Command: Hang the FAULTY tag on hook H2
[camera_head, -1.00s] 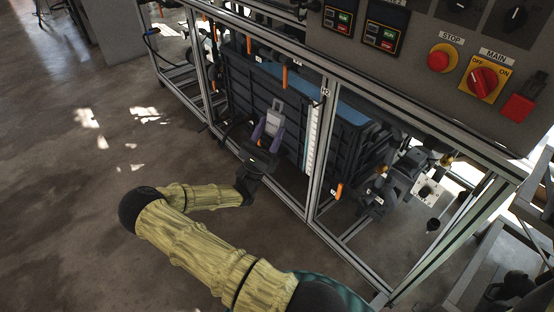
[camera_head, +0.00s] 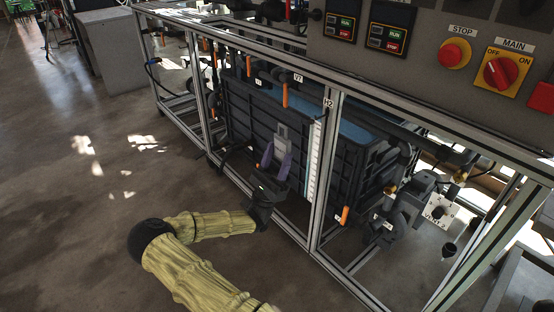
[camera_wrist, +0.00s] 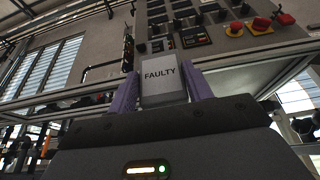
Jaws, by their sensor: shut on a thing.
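The FAULTY tag (camera_wrist: 162,80) is a pale grey plate with black lettering, upright between the purple fingers in the wrist view. In the head view the tag (camera_head: 280,133) shows small and grey. My gripper (camera_head: 276,154) is shut on its lower part, in front of the dark ribbed tank. The H2 label (camera_head: 328,103) is on the upright frame post, to the right of and above the tag in the head view. The tag is apart from the post in the picture. I cannot make out the hook itself at this size.
A control panel with a red STOP button (camera_head: 455,53) and red MAIN switch (camera_head: 503,72) overhangs on the right. Orange valve handles (camera_head: 285,95), pipes and the dark tank (camera_head: 240,110) fill the metal frame (camera_head: 322,180). The concrete floor (camera_head: 90,215) is clear on the left.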

